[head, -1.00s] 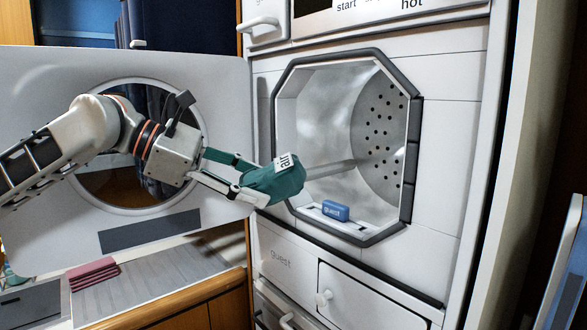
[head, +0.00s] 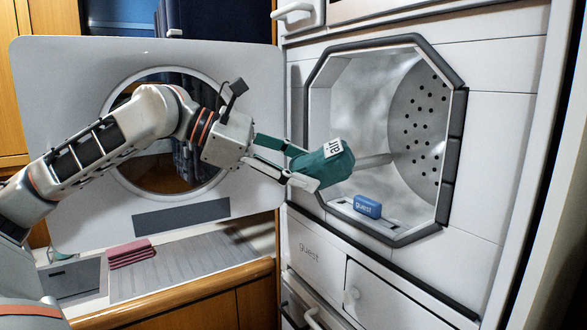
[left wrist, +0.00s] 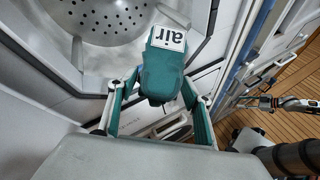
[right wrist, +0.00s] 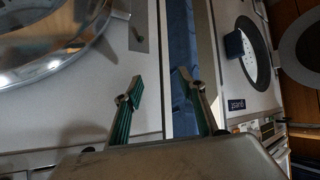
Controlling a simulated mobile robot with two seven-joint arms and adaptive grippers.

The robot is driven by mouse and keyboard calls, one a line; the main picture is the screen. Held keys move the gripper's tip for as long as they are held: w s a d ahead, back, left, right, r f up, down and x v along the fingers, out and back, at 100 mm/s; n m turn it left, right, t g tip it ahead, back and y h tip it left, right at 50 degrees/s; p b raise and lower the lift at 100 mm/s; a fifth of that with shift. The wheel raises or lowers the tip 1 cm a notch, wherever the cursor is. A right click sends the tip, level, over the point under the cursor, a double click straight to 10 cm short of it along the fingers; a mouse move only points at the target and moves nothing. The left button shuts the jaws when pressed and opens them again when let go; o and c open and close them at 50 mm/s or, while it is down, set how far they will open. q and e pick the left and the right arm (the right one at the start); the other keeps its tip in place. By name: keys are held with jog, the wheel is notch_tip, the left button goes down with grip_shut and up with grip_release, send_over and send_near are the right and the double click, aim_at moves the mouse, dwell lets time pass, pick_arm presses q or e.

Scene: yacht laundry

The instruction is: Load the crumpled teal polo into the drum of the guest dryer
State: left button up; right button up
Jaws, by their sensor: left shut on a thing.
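In the left wrist view the polo (left wrist: 162,75) sits between the fingertips (left wrist: 162,88). The guest dryer's drum (head: 375,125) is open, with a perforated back wall and a pale bar inside. The round-windowed dryer door (head: 60,80) is swung open to the left. My right gripper (right wrist: 160,85) is open and empty in the right wrist view.
A blue "guest" block (head: 367,206) lies on the lower lip of the opening. A drawer marked "guest" (head: 308,251) is under the dryer. The drum's inside looks otherwise clear.

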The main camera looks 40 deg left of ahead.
pick_arm(q)
jog(key=w+d, duration=0.5)
jog(key=w, duration=0.7)
jog(key=w+d, duration=0.4)
jog(key=w, duration=0.9)
notch_tip(320, 180, down, 9)
jog(key=shift+f, duration=0.2)
dwell(0.4)
jog(key=shift+f, duration=0.4)
jog(key=shift+f, duration=0.15)
jog(key=o, duration=1.3)
jog(key=shift+f, duration=0.1)
jog(key=shift+s, duration=0.1)
